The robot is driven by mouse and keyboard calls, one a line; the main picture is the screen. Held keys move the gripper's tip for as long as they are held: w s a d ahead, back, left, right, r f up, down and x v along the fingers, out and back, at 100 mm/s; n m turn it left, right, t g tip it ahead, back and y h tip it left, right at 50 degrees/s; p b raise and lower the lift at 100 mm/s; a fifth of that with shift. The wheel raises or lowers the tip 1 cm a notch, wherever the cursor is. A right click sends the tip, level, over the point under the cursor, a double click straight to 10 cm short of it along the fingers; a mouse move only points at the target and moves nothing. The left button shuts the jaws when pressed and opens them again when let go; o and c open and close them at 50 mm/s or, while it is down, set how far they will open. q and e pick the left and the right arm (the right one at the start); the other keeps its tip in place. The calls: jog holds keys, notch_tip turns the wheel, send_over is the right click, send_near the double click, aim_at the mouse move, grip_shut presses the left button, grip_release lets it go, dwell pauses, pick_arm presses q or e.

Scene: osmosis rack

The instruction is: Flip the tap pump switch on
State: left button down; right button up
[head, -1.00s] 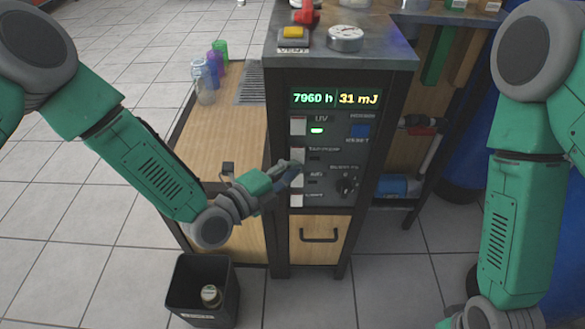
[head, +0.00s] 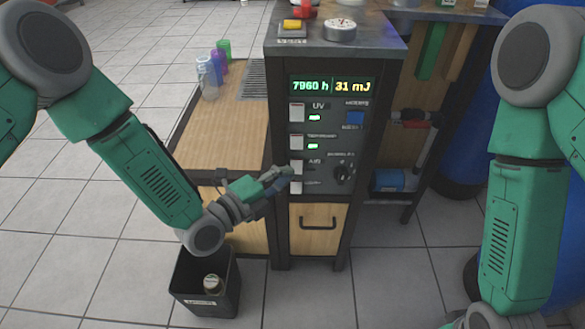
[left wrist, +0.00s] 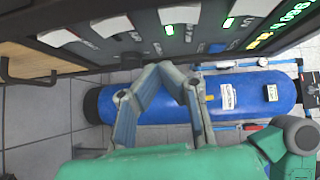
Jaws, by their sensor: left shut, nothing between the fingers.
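The control panel (head: 333,150) on the cabinet front has a column of white switches. The second switch from the top (head: 296,142), beside the tap pump label, has a green lamp (head: 313,146) lit at its right. The UV switch (head: 296,112) above it also has a lit lamp (head: 314,118). My left gripper (head: 286,173) is shut and empty, its tips close to the air switch (head: 296,168), below the tap pump one. I cannot tell if they touch. In the left wrist view the shut fingers (left wrist: 168,72) show below the panel's switches and lit lamps.
A drawer (head: 318,229) lies below the panel, and a black bin (head: 237,285) stands on the floor before the cabinet. Coloured cups (head: 216,65) stand on the wooden side surface. A blue cylinder (left wrist: 240,97) lies beyond the fingers. My right arm hangs at the right.

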pick_arm(q)
jog(key=p+v, duration=0.1)
jog(key=v, duration=0.6)
jog(key=shift+s+a+f, duration=0.25)
jog(key=shift+a+f, duration=0.15)
jog(key=shift+f, duration=0.25)
